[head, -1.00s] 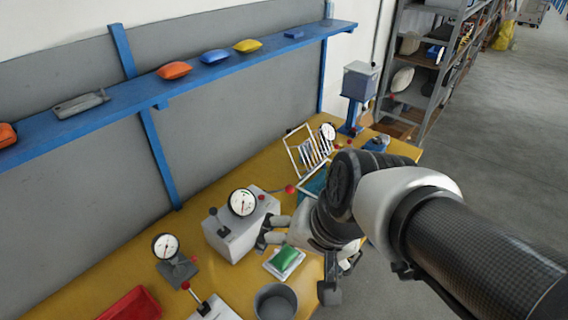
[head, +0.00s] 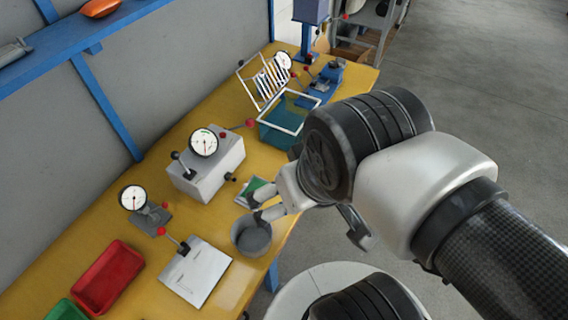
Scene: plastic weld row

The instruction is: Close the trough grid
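The trough grid (head: 265,84) is a white barred frame that stands tilted up at the back edge of the teal trough (head: 281,127). The trough's open top shows under it. A red knob (head: 250,123) on a rod sits just left of the trough. My gripper (head: 256,205) is near the table's front edge, nearer the camera than the trough and apart from it. Its two fingers point left with a gap between them and nothing seen held. My arm covers the area to the right of the trough.
A grey box with a dial (head: 206,165) stands left of the trough. A green pad (head: 253,188) and a grey round pot (head: 251,236) are close to my gripper. A white plate with a lever (head: 196,271) and a red tray (head: 108,277) are nearer.

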